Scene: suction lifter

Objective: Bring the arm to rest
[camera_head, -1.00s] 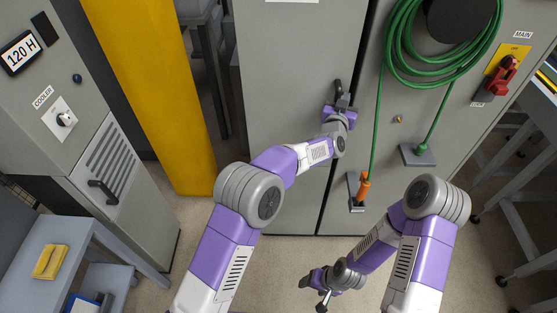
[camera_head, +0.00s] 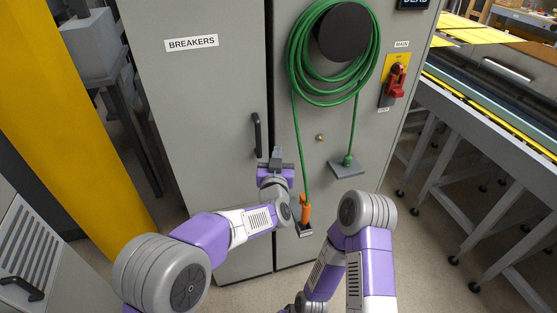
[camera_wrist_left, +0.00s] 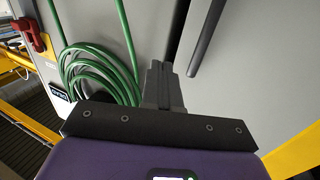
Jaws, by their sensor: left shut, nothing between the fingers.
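My left gripper (camera_head: 277,155) is in front of the grey cabinet, just below and right of the black handle (camera_head: 257,135) on the door labelled BREAKERS (camera_head: 200,95). Its fingers are together with nothing between them. In the left wrist view the closed fingers (camera_wrist_left: 160,86) point at the cabinet front, with the black handle (camera_wrist_left: 207,38) apart to their right. My right arm (camera_head: 350,250) hangs folded at the lower middle, and its gripper is cut off by the bottom edge.
A green hose coil (camera_head: 333,50) hangs on the right-hand door, with an orange-handled end (camera_head: 305,208) near my left forearm. A red switch (camera_head: 397,82) sits further right. A yellow post (camera_head: 90,120) stands left. A conveyor table (camera_head: 490,120) stands right.

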